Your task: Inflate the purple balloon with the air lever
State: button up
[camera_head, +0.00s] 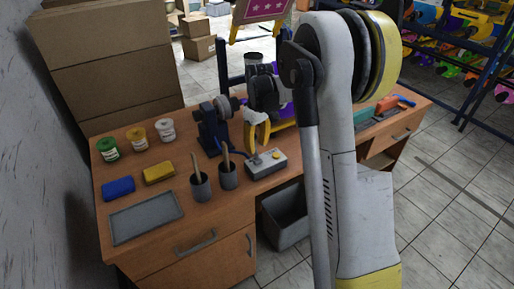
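A small patch of purple (285,112), likely the purple balloon, shows behind my gripper and arm; most of it is hidden. My gripper (257,146), with yellow fingers, points down over the workbench, just right of a dark blue device (211,129) with a round grey end. A grey box (266,163) with a knob or button on top sits on the bench just below the fingers, and a blue hose or handle runs near it. I cannot make out which part is the air lever. The fingers overlap the things behind them, so their grip is unclear.
The wooden bench (137,248) holds paint jars (137,137), blue and yellow blocks (118,188), a grey tray (146,217) and two dark cups (201,187) with sticks. A grey bin (285,222) stands below. Cardboard boxes (105,55) rise behind. My arm hides the bench's middle right.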

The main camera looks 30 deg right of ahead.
notch_tip(320, 180, up, 11)
jog(key=shift+d+f, duration=0.2)
